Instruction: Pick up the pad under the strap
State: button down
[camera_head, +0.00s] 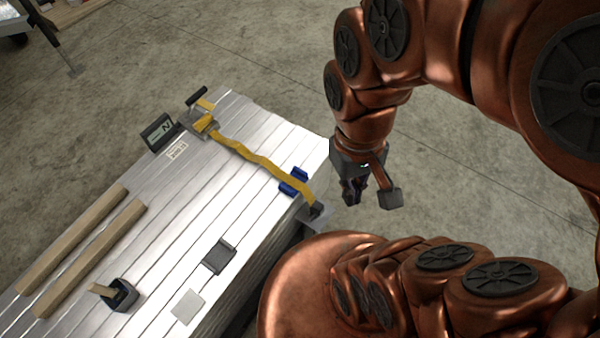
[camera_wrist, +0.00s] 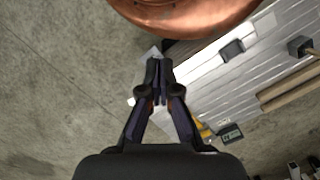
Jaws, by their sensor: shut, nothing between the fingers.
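A blue pad (camera_head: 288,189) lies on the ribbed aluminium trailer bed near its right edge in the head view. The yellow strap (camera_head: 252,158) crosses over the pad's middle, so blue shows on both sides of it. My gripper (camera_head: 351,193) is to the right of the pad, past the bed's edge and apart from it. Its fingers are shut and empty, and they also show in the wrist view (camera_wrist: 158,82). In the wrist view a bit of yellow (camera_wrist: 204,130) shows beside the right finger. The pad cannot be made out there; my gripper covers part of the bed.
A ratchet (camera_head: 197,122) sits at the strap's far end. Concrete floor surrounds it.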

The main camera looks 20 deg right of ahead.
aim_at(299, 174)
jog(key=z, duration=0.15)
jog(key=k, duration=0.8)
jog(key=u, duration=0.9)
